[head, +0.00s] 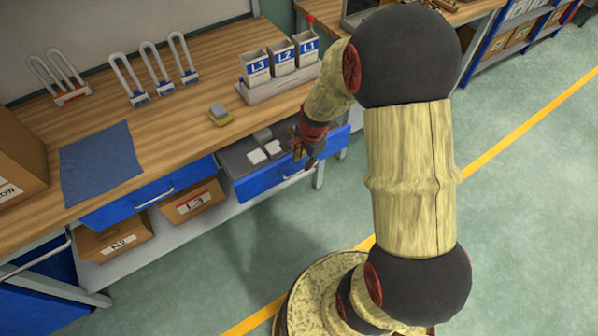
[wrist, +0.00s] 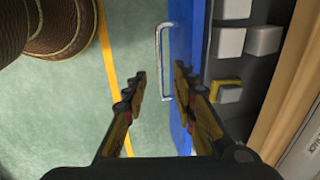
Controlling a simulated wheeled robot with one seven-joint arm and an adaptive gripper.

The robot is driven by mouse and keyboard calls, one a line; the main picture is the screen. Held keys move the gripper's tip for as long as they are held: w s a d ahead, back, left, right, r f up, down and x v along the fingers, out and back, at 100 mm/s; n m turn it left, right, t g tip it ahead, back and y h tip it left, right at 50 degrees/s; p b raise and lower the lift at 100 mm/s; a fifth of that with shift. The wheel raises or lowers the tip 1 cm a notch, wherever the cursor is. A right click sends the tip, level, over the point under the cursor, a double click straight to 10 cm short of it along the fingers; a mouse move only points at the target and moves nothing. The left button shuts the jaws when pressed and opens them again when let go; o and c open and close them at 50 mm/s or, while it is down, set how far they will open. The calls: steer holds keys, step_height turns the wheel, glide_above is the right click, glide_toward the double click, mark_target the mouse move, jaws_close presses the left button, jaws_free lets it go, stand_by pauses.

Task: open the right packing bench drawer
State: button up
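The right packing bench drawer (head: 262,186) is blue and stands pulled out from under the bench top. Its grey inside shows, with several white blocks (head: 257,156) in it. In the wrist view its blue front (wrist: 186,40) runs up and down the picture, with a pale bar handle (wrist: 158,60) on it. My gripper (head: 305,150) is at the drawer front in the head view. In the wrist view my gripper (wrist: 160,82) has its fingers apart, with the handle showing between them. I see no finger closed on the handle.
The left drawer (head: 150,193) looks nearly flush. Cardboard boxes (head: 192,203) sit on the shelf below. The bench top (head: 190,85) holds a blue cloth (head: 98,160), a yellow-grey block (head: 219,115) and labelled bins (head: 283,62). Green floor in front is clear.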

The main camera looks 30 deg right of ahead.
mark_target(301, 171)
steer(key=f, duration=0.2)
steer(key=f+b, duration=0.1)
steer(key=f, duration=0.1)
steer(key=w+f+b, duration=0.1)
steer(key=f, duration=0.1)
steer(key=shift+w+f, duration=0.1)
steer(key=shift+f, duration=0.25)
steer(key=shift+c, duration=1.2)
steer(key=c, duration=0.4)
jaws_close()
